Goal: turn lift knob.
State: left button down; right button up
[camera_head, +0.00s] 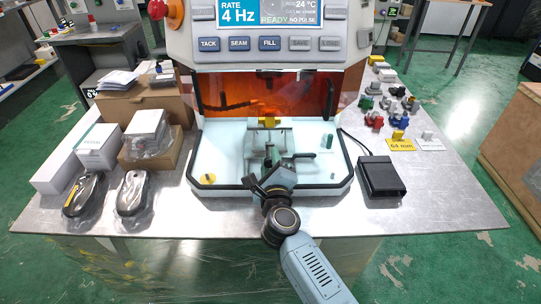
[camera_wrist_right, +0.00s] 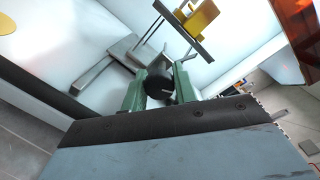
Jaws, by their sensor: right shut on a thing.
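The lift knob (camera_wrist_right: 158,88) is a dark round knob inside the machine's open chamber. In the right wrist view it sits between the two green fingers of my right gripper (camera_wrist_right: 160,80), which is shut on it. A small light mark shows on the knob's face. In the head view my right gripper (camera_head: 270,160) reaches over the chamber's front rim, and its hand hides the knob. My left gripper is not in view.
The machine (camera_head: 270,50) has a button panel and an orange shield (camera_head: 215,93). A yellow part (camera_head: 268,122) stands behind the gripper.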

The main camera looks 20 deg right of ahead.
jog(key=n+p, duration=0.1)
jog(key=p, duration=0.1)
jog(key=n+p, duration=0.2)
jog(key=shift+r+n, duration=0.2)
jog(key=shift+n, duration=0.1)
jog(key=n+p, duration=0.4)
jog(key=shift+g+p, duration=0.3)
jog(key=shift+p, duration=0.1)
jog(key=n+p, duration=0.2)
jog(key=n, duration=0.1)
jog(key=shift+f+n+h, duration=0.15)
jog(key=shift+n+h, duration=0.15)
jog(key=shift+h, duration=0.1)
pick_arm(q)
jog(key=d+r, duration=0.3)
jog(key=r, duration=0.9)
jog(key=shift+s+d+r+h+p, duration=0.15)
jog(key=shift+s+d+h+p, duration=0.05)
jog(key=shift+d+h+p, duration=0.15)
pick_arm(e)
jog(key=shift+n, duration=0.3)
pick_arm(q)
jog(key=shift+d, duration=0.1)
pick_arm(e)
jog(key=o, duration=1)
jog(key=shift+c, duration=0.2)
jog(key=shift+s, duration=0.1)
